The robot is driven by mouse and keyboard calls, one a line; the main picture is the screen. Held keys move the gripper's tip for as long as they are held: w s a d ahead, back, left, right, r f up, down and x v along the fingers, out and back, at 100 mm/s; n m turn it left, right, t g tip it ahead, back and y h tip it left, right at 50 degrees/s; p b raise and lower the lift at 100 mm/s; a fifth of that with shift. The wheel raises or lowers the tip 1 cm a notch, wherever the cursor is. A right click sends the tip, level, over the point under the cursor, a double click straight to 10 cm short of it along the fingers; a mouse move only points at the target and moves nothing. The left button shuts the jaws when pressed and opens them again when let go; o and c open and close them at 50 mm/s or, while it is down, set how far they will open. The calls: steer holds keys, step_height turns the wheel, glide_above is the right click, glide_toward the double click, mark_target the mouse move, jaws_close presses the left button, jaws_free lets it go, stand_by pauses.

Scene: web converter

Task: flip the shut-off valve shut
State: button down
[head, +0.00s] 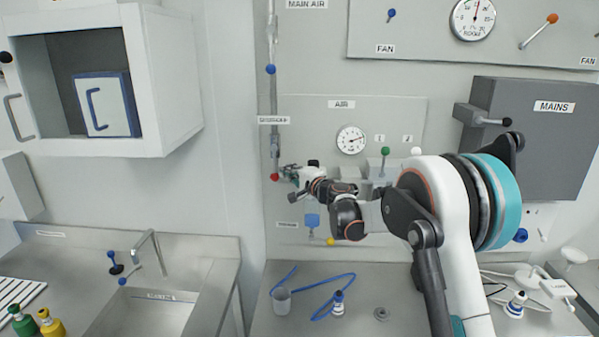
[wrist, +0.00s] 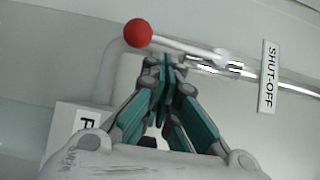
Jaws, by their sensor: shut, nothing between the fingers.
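The shut-off valve's lever is a pale rod (wrist: 185,45) with a red ball (wrist: 138,33) at its end. In the wrist view it runs roughly along the metal pipe (wrist: 292,88), near the SHUT-OFF label (wrist: 269,77). In the head view the red ball (head: 275,177) hangs low on the vertical pipe, below a small label (head: 273,120). My gripper (wrist: 167,66) is shut and empty, its fingertips close beside the lever rod. I cannot tell whether they touch it. In the head view my gripper (head: 285,173) is just right of the red ball, partly blurred into the background.
An AIR panel with a gauge (head: 351,140) and a green-knobbed lever (head: 385,152) is right of the pipe. A blue knob (head: 270,69) sits higher on the pipe. A white cabinet (head: 172,80) juts out at left. The steel counter (head: 300,325) below holds a cup and blue tubing.

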steer(key=shift+w+a, duration=0.15)
steer(key=shift+a, duration=0.1)
steer(key=shift+a+f+b, duration=0.3)
steer(key=shift+a+b, duration=0.45)
steer(key=shift+b, duration=0.1)
steer(key=shift+a+f+b, duration=0.25)
steer(key=shift+a+b, duration=0.45)
steer(key=shift+b, duration=0.15)
steer(key=shift+a, duration=0.1)
steer(key=shift+s+d+f, duration=0.15)
steer(key=shift+s+d, duration=0.05)
steer(key=shift+d, duration=0.05)
steer(key=b, duration=0.2)
glide_toward(276, 172)
steer(key=d, duration=0.1)
steer(key=s+d+f, duration=0.1)
steer(key=d, duration=0.1)
steer(key=d+f, duration=0.1)
steer(key=shift+s+d, duration=0.35)
steer(key=shift+s, duration=0.05)
